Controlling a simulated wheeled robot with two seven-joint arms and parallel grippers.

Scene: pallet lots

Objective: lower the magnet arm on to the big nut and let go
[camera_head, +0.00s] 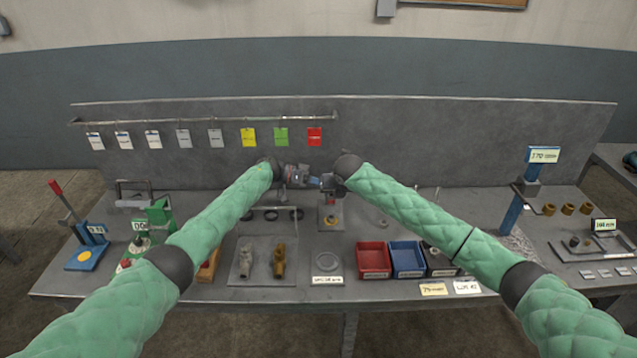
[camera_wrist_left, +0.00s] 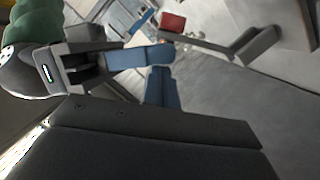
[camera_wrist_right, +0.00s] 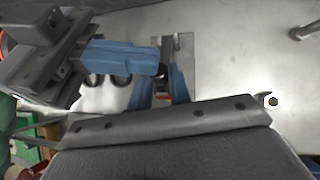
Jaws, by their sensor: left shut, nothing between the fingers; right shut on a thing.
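My right gripper (camera_head: 329,184) is near the middle of the bench, above a small grey stand plate (camera_head: 322,225). It is shut on a dark part, likely the magnet arm (camera_wrist_right: 167,52), which shows between its blue fingers in the right wrist view. Whether the arm touches the nut is hidden. My left gripper (camera_head: 314,181) is shut and empty, close beside the right one. Its blue fingers also show in the left wrist view (camera_wrist_left: 163,88).
A red bin (camera_head: 373,260), a blue bin (camera_head: 407,260) and a dark bin (camera_head: 441,263) stand at the front. A tray (camera_head: 262,276) with metal fittings lies left of them. Behind is a tag rail (camera_head: 200,119). A blue post (camera_head: 511,212) stands at right.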

